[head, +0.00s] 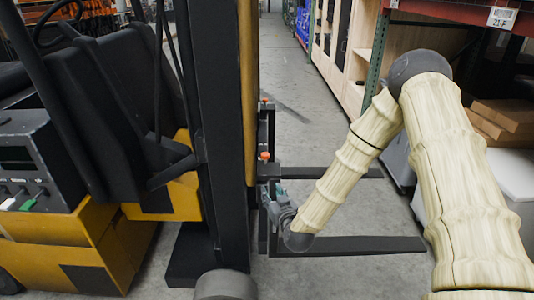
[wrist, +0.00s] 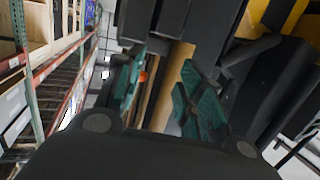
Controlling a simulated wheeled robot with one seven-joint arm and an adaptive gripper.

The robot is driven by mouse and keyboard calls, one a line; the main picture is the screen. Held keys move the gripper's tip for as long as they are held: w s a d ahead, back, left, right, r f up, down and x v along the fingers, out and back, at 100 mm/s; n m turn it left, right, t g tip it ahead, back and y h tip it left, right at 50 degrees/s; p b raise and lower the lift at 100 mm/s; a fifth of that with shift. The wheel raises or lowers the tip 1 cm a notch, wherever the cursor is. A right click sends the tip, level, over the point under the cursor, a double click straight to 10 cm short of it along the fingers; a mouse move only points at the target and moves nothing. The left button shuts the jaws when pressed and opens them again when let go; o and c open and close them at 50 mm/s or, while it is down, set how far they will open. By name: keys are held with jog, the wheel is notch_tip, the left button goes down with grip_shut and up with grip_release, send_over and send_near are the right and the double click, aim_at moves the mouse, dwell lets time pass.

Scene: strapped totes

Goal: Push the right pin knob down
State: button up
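Two small orange-red pin knobs stand on the dark fork carriage of a yellow forklift in the head view: a nearer one (head: 264,156) and a farther one (head: 264,101). I cannot tell from the picture which is called right. My gripper (head: 272,191) is low beside the carriage, just below the nearer knob in the picture. In the wrist view my gripper (wrist: 158,90) shows two teal fingers spread apart with nothing held between them. One orange knob (wrist: 142,76) shows beyond them, close to the left finger. Contact with a knob is not visible.
Two dark forks, a near one (head: 350,245) and a far one (head: 330,172), stick out to the right under my arm. The forklift mast (head: 220,120) rises at the left. Shelving (head: 360,60) stands at the right. The aisle floor (head: 295,110) behind is clear.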

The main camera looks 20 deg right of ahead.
jog(key=t+h, duration=0.1)
jog(key=t, duration=0.1)
send_near(266, 157)
jog(key=w+p, duration=0.1)
jog(key=w, duration=0.3)
jog(key=w+p, duration=0.2)
jog(key=w, duration=0.3)
jog(key=shift+w+d+r, duration=0.15)
jog(key=shift+w+d, duration=0.05)
grip_shut()
